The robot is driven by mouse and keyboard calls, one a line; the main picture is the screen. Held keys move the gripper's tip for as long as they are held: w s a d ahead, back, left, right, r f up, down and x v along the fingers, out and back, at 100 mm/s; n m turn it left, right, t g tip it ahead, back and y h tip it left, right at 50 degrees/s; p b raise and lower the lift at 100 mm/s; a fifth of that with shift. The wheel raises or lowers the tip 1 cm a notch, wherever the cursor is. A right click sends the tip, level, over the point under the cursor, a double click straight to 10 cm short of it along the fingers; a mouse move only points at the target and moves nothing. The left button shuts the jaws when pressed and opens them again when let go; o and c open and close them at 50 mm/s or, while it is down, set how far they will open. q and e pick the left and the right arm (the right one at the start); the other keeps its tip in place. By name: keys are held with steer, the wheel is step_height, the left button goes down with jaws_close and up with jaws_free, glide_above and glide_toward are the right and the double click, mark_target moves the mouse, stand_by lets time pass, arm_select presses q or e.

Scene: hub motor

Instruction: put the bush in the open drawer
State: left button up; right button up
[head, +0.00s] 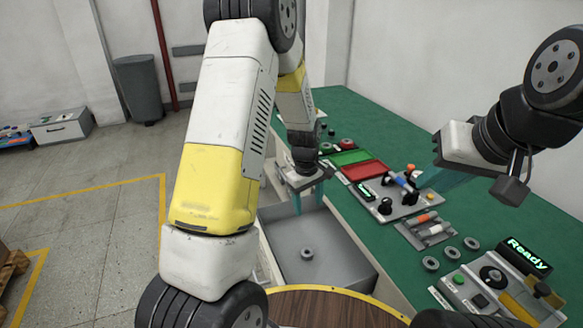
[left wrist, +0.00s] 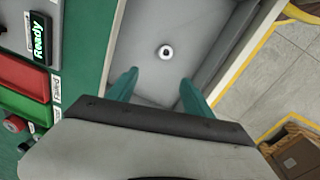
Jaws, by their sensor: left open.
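The bush, a small grey ring (head: 306,257), lies on the floor of the open grey drawer (head: 335,275). It also shows in the left wrist view (left wrist: 161,54), beyond my fingertips and apart from them. My left gripper (head: 308,203) is over the drawer's far end, pointing down. Its two teal fingers are spread with nothing between them, as the left wrist view (left wrist: 157,84) also shows. My right gripper (head: 455,179) is above the green bench top at the right; its fingers are partly hidden, so its opening is unclear.
The green bench (head: 395,130) carries a red tray (head: 364,171), a green tray (head: 350,157), a switch panel (head: 388,203), several loose rings (head: 431,264) and a device with a "Ready" display (head: 528,254). A round wooden top (head: 325,310) is at the front.

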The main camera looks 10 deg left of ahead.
arm_select(q)
steer(key=s+a+r+m+t, duration=0.1)
steer(key=s+r, duration=0.2)
steer(key=r, duration=0.4)
steer(key=s+a+r+m+t+h, duration=0.1)
steer(key=s+r+m, duration=0.15)
steer(key=r, duration=0.45)
steer(key=s+a+r+m+t, duration=0.1)
steer(key=s+r, duration=0.3)
steer(key=r, duration=0.2)
steer(key=s+r+m+t, duration=0.1)
steer(key=s+r+m, duration=0.1)
steer(key=s+r, duration=0.2)
steer(key=s+a+r+m+t, duration=0.1)
steer(key=s+r+m, duration=0.2)
steer(key=s, duration=0.7)
steer(key=shift+a+r, duration=0.2)
steer(key=shift+r, duration=0.6)
steer(key=shift+a, duration=0.1)
